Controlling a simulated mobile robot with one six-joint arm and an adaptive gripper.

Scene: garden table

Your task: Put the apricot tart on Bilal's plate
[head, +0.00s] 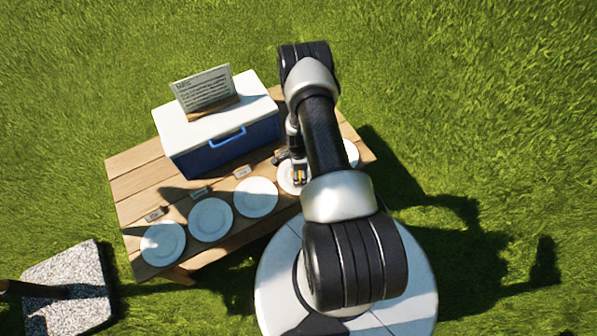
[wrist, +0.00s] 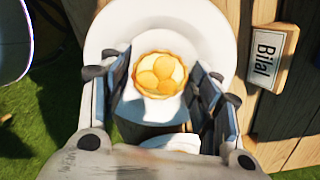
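The apricot tart (wrist: 161,74) is a small round tart with a golden crust and pale orange fruit halves. In the wrist view it lies between the fingertips of my gripper (wrist: 160,70), over a white plate (wrist: 220,38). A finger stands close on each side of it; I cannot tell whether they press on it. I also cannot tell whether the tart rests on the plate or hangs just above it. A card reading "Bilal" (wrist: 267,57) stands beside this plate. In the head view my gripper (head: 299,176) points down over the plate, which my arm partly hides.
Other white plates (head: 255,197) with small cards stand in a row along the wooden table's front edge (head: 231,243). A blue cooler (head: 218,145) with a white lid and a sign (head: 203,88) stands behind them. A speckled stone slab (head: 66,290) is at lower left.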

